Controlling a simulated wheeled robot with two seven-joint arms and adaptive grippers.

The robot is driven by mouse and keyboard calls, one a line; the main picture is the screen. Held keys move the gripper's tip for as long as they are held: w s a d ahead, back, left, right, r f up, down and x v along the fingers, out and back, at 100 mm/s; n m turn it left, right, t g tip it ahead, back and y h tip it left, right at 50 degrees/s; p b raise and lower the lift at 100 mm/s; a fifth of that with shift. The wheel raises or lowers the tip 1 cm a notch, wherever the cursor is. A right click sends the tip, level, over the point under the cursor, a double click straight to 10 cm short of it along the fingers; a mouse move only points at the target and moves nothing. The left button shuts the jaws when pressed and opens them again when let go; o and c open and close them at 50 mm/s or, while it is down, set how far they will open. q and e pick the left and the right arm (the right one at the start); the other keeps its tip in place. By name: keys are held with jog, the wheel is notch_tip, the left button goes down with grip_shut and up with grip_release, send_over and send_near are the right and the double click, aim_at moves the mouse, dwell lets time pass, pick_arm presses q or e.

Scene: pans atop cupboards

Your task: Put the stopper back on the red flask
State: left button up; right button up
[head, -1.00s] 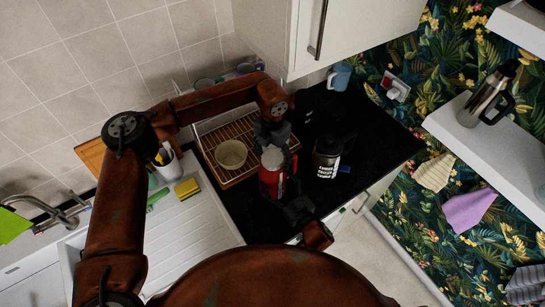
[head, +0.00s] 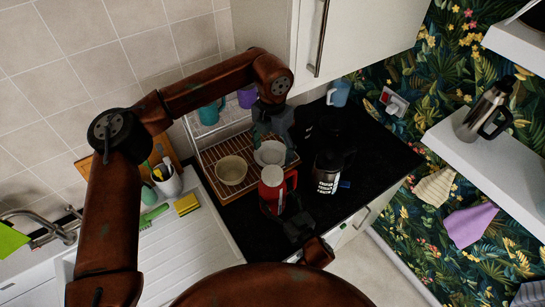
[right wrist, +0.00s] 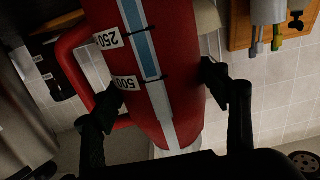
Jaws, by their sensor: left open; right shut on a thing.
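The red flask (head: 268,199) with its side handle stands upright on the black counter. A pale cap-like top, which looks like the stopper (head: 271,176), sits on its mouth; how firmly it is seated I cannot tell. My right gripper (head: 294,222) is dark and low beside the flask, hard to make out in the head view. In the right wrist view its fingers (right wrist: 163,86) lie on either side of the red flask body (right wrist: 150,70), shut on it. My left gripper (head: 272,133) is open and empty, above and behind the flask, apart from its top.
A wooden-slatted rack (head: 210,158) holds a beige bowl (head: 231,171) and a white dish (head: 269,153) behind the flask. A dark lettered pot (head: 328,172) stands close on the right. A yellow sponge (head: 187,204) lies left. An overhead cupboard (head: 365,40) is near my left arm.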

jog(key=shift+f, duration=0.1)
jog(key=o, duration=2.4)
jog(key=shift+o, duration=0.2)
jog(key=v, duration=1.2)
